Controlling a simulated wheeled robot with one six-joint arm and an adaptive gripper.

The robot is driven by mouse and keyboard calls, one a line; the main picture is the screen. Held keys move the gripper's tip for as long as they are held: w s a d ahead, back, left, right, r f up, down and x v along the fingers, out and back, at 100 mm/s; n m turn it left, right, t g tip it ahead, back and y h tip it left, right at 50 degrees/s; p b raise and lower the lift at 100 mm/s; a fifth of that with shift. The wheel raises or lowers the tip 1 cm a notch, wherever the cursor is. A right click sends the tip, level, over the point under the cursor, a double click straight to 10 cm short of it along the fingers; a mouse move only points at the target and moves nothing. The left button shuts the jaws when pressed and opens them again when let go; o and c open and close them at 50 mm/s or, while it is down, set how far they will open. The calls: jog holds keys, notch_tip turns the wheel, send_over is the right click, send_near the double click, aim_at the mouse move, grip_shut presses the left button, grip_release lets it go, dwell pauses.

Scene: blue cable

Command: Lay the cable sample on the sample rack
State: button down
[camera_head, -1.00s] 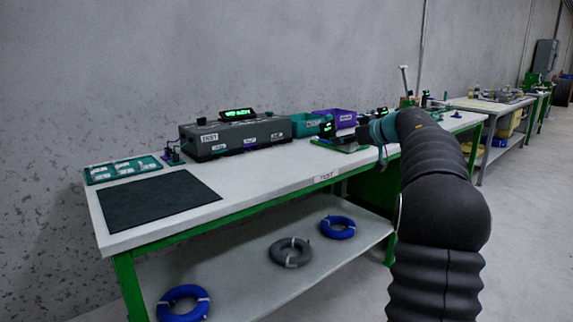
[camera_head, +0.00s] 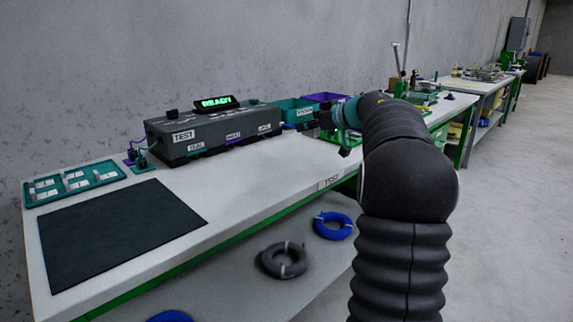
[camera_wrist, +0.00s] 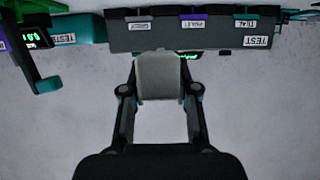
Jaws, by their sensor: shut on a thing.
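My gripper (camera_head: 322,121) is above the far right part of the white test bench, near the right end of the grey tester. In the wrist view my gripper (camera_wrist: 160,76) has its fingers brought together. A short blue piece (camera_head: 289,127), likely the cable sample, shows just left of the fingertips in the head view. In the wrist view the held thing cannot be made out. A teal tray (camera_head: 110,178) with several white-labelled places, perhaps the sample rack, lies at the bench's far left, well apart from my gripper.
The grey tester (camera_head: 213,136) stands at the back of the bench, its display (camera_head: 216,102) reading READY. A dark mat (camera_head: 120,232) lies front left. Teal (camera_head: 292,108) and purple bins stand at the back right. Cable coils (camera_head: 284,260) lie on the lower shelf. The bench middle is clear.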

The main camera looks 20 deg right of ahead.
send_over(290, 174)
notch_tip(290, 174, down, 5)
jog(key=shift+f, duration=0.1)
jog(key=shift+f+b, duration=0.6)
jog(key=shift+f, duration=1.35)
jog(key=shift+f, duration=0.1)
jog(key=c, duration=0.9)
grip_release()
jog(key=shift+s+d+r, duration=0.1)
jog(key=shift+s+r, duration=0.1)
jog(key=p+v, duration=0.1)
jog(key=v, duration=1)
jog(key=shift+s, duration=0.3)
